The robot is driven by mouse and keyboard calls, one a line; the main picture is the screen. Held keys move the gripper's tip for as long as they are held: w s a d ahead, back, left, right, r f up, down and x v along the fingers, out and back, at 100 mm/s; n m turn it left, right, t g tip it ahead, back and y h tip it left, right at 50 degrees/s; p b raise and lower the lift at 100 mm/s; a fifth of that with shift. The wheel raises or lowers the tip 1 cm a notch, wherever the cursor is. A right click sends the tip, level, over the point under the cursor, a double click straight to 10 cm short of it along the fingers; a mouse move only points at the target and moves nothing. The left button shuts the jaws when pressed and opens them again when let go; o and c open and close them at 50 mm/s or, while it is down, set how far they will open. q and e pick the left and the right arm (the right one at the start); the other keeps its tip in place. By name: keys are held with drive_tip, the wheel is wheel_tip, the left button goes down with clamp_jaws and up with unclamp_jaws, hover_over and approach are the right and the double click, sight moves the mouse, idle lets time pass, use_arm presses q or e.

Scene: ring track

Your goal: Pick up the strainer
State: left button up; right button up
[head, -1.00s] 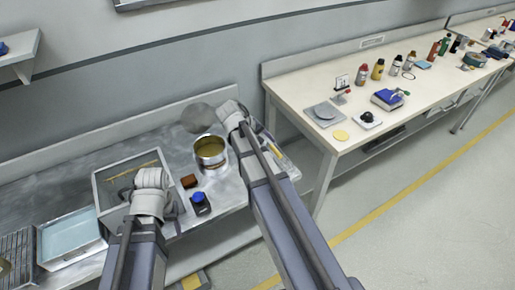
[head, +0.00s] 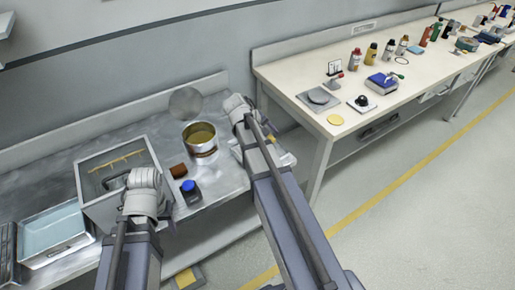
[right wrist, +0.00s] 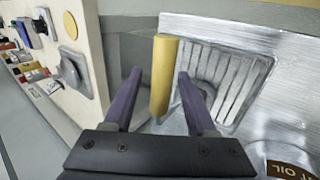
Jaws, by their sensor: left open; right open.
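The strainer shows in the right wrist view as a ribbed metal piece (right wrist: 222,82) with a thick yellow handle (right wrist: 163,85). Whether the handle joins the ribbed part is not clear. My right gripper (right wrist: 159,74) is open, with a finger on either side of the yellow handle, and I see gaps beside it. In the head view my right arm hides most of the strainer; a bit of yellow (head: 284,159) shows beside the wrist. My left gripper (head: 113,181) is open over the grey tray and holds nothing.
An open tin (head: 201,146) stands left of my right wrist. A brown block (head: 178,171) and a blue-topped jar (head: 191,191) stand near it. The grey tray (head: 88,203) holds a yellow rod. A cream bench (head: 300,88) with several items stands right.

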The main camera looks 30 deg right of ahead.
drive_tip(key=shift+f, duration=0.1)
clamp_jaws()
idle(0.4)
idle(1.0)
